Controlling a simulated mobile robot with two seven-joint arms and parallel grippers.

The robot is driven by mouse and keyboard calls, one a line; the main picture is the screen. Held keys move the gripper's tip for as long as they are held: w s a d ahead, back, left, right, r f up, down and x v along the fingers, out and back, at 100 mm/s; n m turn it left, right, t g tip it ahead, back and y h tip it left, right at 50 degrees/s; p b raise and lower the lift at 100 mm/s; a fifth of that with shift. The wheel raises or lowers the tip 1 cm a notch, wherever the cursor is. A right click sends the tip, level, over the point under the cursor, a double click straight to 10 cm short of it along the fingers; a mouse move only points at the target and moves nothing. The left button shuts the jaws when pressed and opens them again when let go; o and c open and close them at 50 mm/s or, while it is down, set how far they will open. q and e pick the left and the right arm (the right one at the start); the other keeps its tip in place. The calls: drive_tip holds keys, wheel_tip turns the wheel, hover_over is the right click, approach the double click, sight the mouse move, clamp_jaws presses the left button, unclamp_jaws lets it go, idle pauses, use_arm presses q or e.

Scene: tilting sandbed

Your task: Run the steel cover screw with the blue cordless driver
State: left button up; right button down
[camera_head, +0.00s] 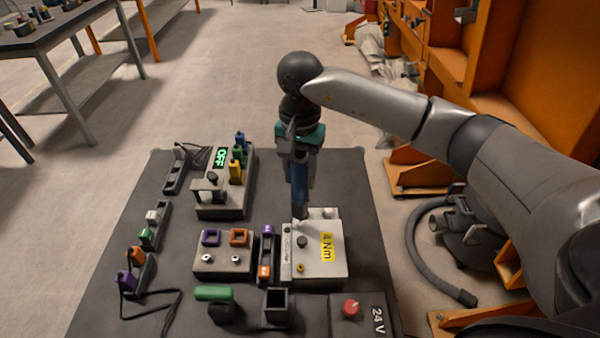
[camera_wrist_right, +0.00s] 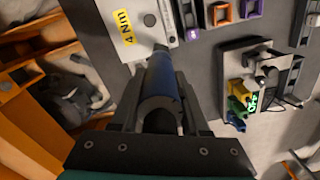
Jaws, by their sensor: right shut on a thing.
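My right gripper (camera_head: 300,158) is shut on the blue cordless driver (camera_head: 300,190) and holds it upright with its tip down. The driver also shows between the fingers in the right wrist view (camera_wrist_right: 160,82). Its tip is at the back left part of the light grey box (camera_head: 322,272) with the yellow "4 Nm" label (camera_head: 327,247). I cannot tell whether the tip touches a screw there. A dark round head (camera_head: 302,242) and a brass-coloured one (camera_head: 300,267) show on the box top. I cannot tell which is the steel cover screw. My left gripper is out of view.
Left of the box is a block with purple and orange square rings (camera_head: 223,262). Behind it is a unit with a green "OFF" display (camera_head: 221,157) and coloured pieces. In front are a green-handled part (camera_head: 213,293), a dark open holder (camera_head: 278,308) and a red button (camera_head: 351,308).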

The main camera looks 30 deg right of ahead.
sight(299, 157)
drive_tip(key=shift+f+b, duration=0.75)
drive_tip(key=shift+b, duration=0.15)
idle(1.3)
drive_tip(key=shift+r+p, duration=1.4)
drive_tip(key=shift+r, duration=0.85)
drive_tip(key=shift+r+p, duration=0.45)
drive_tip(key=shift+r, duration=0.4)
